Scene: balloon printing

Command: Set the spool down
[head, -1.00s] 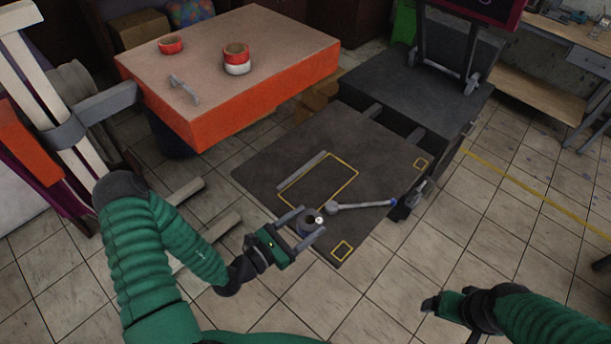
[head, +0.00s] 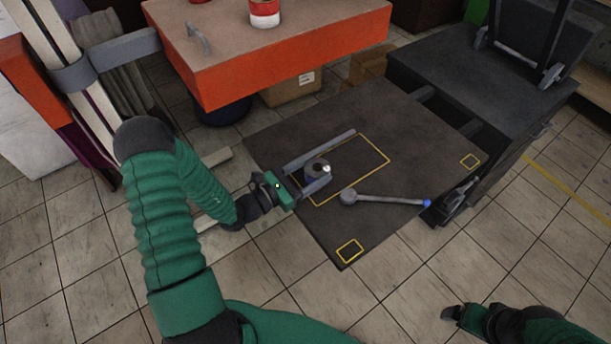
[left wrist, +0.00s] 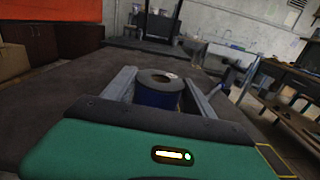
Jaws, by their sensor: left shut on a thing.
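The spool (head: 318,168) is a small dark cylinder with a pale centre, held upright over the left part of the large yellow outline (head: 386,160) on the dark platform (head: 420,130). My left gripper (head: 319,176) is shut on it, one finger on each side. In the left wrist view the spool (left wrist: 158,93) looks dark blue with a grey top ring, between the two fingers (left wrist: 160,90). I cannot tell whether its base touches the platform. My right gripper (head: 450,312) is at the bottom right, away from the platform, its jaw opening unclear.
A grey lever with a blue tip (head: 390,200) lies to the right. Small yellow squares mark the platform's corners. An orange table (head: 290,70) with a red-and-white roll (head: 264,14) stands behind.

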